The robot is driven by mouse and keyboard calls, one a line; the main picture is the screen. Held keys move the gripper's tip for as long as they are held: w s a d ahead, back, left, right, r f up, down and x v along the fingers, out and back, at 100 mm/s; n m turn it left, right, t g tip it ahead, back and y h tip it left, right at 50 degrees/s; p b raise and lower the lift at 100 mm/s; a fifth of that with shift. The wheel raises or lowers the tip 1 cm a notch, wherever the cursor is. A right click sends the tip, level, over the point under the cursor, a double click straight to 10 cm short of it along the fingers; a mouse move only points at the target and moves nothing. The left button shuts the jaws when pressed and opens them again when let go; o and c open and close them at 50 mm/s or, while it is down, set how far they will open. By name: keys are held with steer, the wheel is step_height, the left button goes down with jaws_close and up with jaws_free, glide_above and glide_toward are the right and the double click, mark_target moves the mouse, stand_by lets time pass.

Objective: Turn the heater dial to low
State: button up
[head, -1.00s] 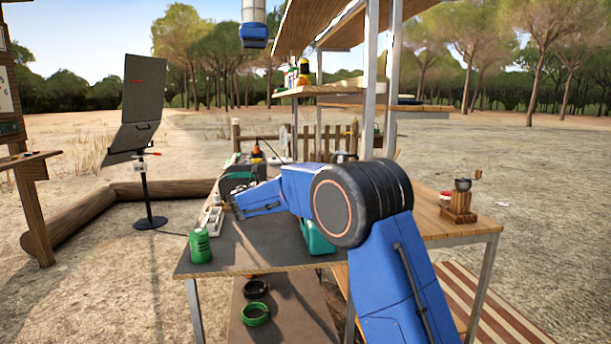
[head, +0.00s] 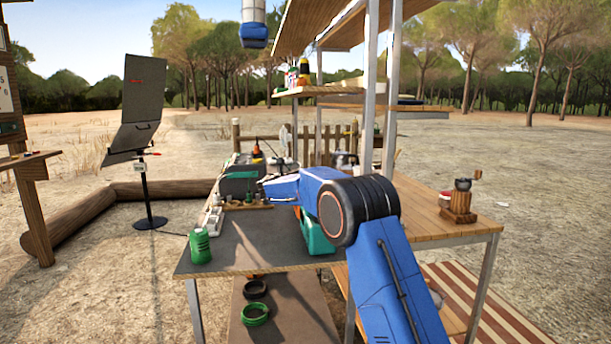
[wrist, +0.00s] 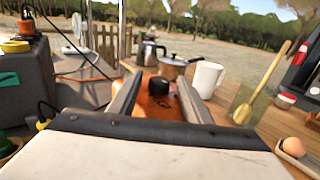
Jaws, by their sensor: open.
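In the wrist view, an orange-brown unit with a black round dial (wrist: 158,86) on it shows between my fingers; I take this to be the heater. I cannot read any marks on the dial or tell its setting. My gripper (wrist: 159,80) is open, one finger on each side of the dial in the picture. I cannot tell whether either finger touches it. In the head view my gripper (head: 263,189) is over the back part of the grey-topped table, and the heater cannot be made out there.
Beyond the heater stand a moka pot (wrist: 147,50), a saucepan (wrist: 173,66) and a white mug (wrist: 208,78). A glass jar (wrist: 250,104) with a wooden spoon is to the right. A dark grey box (wrist: 28,85) and cables are left. A green can (head: 200,246) stands at the table's front left.

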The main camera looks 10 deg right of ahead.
steer(key=c, duration=1)
steer(key=shift+s+d+r+n+t+y, duration=0.1)
steer(key=shift+d+n+t+y, duration=0.2)
steer(key=shift+n+t+y, duration=0.5)
steer(key=shift+c, duration=0.2)
steer(key=shift+n+t+y, duration=0.7)
steer(key=shift+n+y, duration=0.6)
steer(key=shift+y, duration=0.8)
steer(key=o, duration=1)
steer(key=shift+o, duration=0.2)
steer(key=shift+s, duration=0.1)
steer(key=v, duration=1.7)
steer(key=shift+s, duration=0.2)
